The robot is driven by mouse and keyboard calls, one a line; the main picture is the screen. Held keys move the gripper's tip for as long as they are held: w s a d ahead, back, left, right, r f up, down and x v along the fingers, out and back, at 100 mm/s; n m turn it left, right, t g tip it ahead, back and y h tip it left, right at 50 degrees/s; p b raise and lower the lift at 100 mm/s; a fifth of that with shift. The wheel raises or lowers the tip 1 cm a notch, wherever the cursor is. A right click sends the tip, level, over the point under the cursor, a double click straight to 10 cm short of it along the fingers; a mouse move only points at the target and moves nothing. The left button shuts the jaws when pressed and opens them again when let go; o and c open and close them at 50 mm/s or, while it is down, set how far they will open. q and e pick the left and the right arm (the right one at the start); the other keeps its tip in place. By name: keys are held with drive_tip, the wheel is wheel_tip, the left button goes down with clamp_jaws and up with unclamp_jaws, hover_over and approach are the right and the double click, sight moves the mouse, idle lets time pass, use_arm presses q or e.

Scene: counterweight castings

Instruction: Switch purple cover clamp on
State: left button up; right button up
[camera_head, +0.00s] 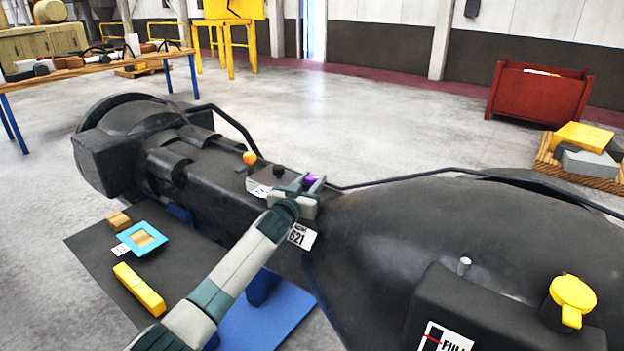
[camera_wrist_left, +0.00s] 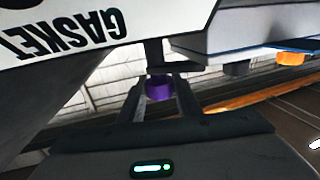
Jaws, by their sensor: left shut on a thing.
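The purple cover clamp (camera_head: 311,180) is a small purple piece beside a grey block on top of the large dark casting (camera_head: 230,185). In the left wrist view the purple clamp (camera_wrist_left: 159,88) sits between the two fingers. My left gripper (camera_head: 305,184) reaches in from below and is shut on the purple clamp; the gripper partly hides it. In the left wrist view the left gripper (camera_wrist_left: 160,95) points at the clamp, close under a white label reading GASKET (camera_wrist_left: 70,35). My right gripper is not in view.
An orange knob (camera_head: 250,158) and a dark knob (camera_head: 279,171) stand left of the clamp. A thin dark pipe (camera_head: 400,177) runs along the casting. A yellow knob (camera_head: 573,292) is at the lower right. A yellow bar (camera_head: 139,289) and blue frame (camera_head: 142,238) lie on a dark mat (camera_head: 90,243).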

use_arm(q)
drive_tip(key=shift+a+r+m+g+h+p, duration=0.15)
drive_tip(key=shift+m+g+h+p, duration=0.25)
drive_tip(key=shift+m+h, duration=0.25)
drive_tip(key=shift+m+g+h, duration=0.35)
drive_tip(key=shift+g+h, duration=0.05)
drive_tip(key=shift+h, duration=0.35)
drive_tip(key=m+g+h+b, duration=0.1)
drive_tip(key=b, duration=0.1)
drive_tip(key=m+g+h+b, duration=0.1)
drive_tip(key=h, duration=0.1)
drive_tip(key=shift+f+b, duration=0.25)
drive_tip(key=shift+b, duration=0.1)
drive_tip(key=shift+r+m+g+h+b, duration=0.1)
drive_tip(key=shift+m+g+h+b, duration=0.3)
drive_tip(key=shift+m+g+b, duration=0.2)
drive_tip(key=o, duration=1.1)
drive_tip(key=shift+c, duration=0.2)
drive_tip(key=shift+s, duration=0.1)
